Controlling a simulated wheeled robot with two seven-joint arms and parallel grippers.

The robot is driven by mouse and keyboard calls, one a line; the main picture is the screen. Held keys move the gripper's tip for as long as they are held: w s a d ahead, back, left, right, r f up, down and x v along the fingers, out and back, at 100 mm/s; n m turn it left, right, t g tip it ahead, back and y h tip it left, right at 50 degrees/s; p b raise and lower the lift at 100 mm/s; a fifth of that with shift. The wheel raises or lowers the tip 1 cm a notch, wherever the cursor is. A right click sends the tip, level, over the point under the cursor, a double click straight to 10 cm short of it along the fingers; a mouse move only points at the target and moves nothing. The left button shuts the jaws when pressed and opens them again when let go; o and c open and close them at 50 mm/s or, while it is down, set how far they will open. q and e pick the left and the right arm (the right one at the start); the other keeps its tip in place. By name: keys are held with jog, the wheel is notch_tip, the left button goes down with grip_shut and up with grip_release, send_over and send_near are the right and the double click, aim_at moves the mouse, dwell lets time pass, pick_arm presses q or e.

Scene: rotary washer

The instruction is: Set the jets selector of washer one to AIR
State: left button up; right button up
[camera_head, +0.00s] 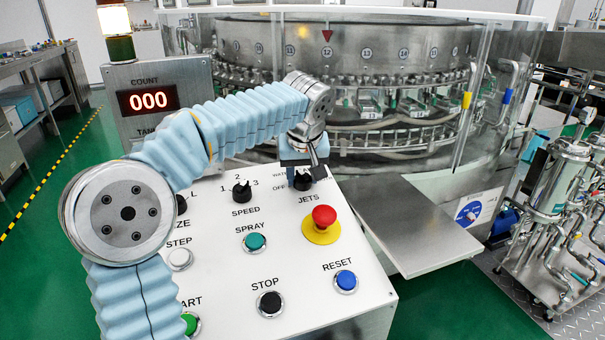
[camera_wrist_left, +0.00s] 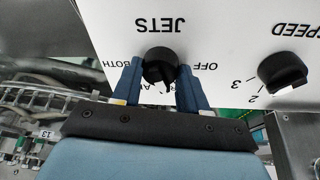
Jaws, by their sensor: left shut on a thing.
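The jets selector (camera_head: 303,182) is a black knob at the top right of the white control panel, above the word JETS. My left gripper (camera_head: 303,172) comes down over it from behind. In the left wrist view the panel is upside down, and the blue fingers (camera_wrist_left: 160,70) are shut on the jets selector (camera_wrist_left: 160,62), one on each side. OFF and BOTH can be read beside the fingers. The AIR label is mostly hidden by the knob and gripper, and I cannot tell the pointer's exact setting. My right gripper is not in view.
The speed selector (camera_head: 242,192) is left of the jets selector. A red emergency button (camera_head: 323,217) on a yellow base is just below right. The spray button (camera_head: 254,242) and reset button (camera_head: 346,281) sit lower. The rotary washer (camera_head: 380,60) stands behind, with a steel shelf (camera_head: 420,225) at right.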

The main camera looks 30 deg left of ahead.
pick_arm(q)
jog(key=m, duration=0.5)
jog(key=shift+r+h, duration=0.1)
jog(key=shift+h, duration=0.3)
jog(key=shift+w+m, duration=0.1)
jog(key=shift+m, duration=2.2)
jog(key=o, duration=1)
jog(key=shift+o, duration=0.2)
jog(key=v, duration=1.3)
jog(key=shift+a+r, duration=0.25)
jog(key=shift+r, duration=0.2)
